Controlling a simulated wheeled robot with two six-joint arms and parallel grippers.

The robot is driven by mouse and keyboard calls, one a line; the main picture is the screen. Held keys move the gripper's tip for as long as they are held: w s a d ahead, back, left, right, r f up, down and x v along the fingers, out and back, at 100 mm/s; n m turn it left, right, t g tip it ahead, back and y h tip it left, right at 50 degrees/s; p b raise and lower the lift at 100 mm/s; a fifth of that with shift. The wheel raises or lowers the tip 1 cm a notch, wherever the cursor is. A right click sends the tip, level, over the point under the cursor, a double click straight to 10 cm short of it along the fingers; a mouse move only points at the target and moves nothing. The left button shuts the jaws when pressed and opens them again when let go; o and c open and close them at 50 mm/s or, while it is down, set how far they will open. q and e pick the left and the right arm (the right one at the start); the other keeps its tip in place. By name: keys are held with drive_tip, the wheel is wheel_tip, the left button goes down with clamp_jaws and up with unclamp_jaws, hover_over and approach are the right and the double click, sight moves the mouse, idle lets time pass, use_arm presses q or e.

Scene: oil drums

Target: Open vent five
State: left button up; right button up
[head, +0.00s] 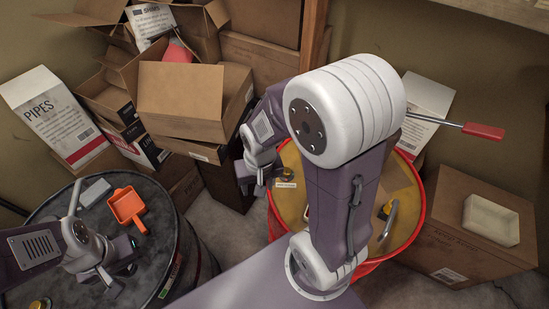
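A red-rimmed drum with a yellow top (292,208) stands right of centre, partly hidden by my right arm. A small brass vent cap (287,173) with a tag sits near its left edge; the tag is too small to read. Another brass fitting (384,211) sits on the drum's right side beside a grey handle (391,222). My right gripper (262,172) points down just left of the tagged cap; its fingers are too small to judge. My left gripper (117,272) is over the black drum (150,200), fingers apart, nothing seen between them.
An orange scoop (127,207) and a grey block (95,192) lie on the black drum, with a brass cap (40,305) at its lower left. Cardboard boxes (180,100) crowd behind. A box (470,235) with a pale tray (490,220) stands right. A red-handled rod (482,131) juts out.

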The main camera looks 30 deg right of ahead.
drive_tip(key=w+d+r+m+p, duration=0.1)
drive_tip(key=w+d+m+p, duration=0.1)
drive_tip(key=w+m, duration=0.15)
drive_tip(key=m+g+p, duration=0.2)
drive_tip(key=m+p, duration=0.7)
drive_tip(key=p, duration=0.1)
approach(287, 170)
drive_tip(key=shift+s+d+f, duration=0.1)
drive_tip(key=shift+s+d, duration=0.05)
drive_tip(key=shift+s, duration=0.1)
wheel_tip(287, 170, down, 7)
drive_tip(key=shift+w+f+p, duration=0.1)
drive_tip(key=shift+f+p, duration=0.1)
drive_tip(key=shift+p, duration=0.95)
drive_tip(key=shift+f, duration=0.65)
drive_tip(key=shift+c, duration=0.2)
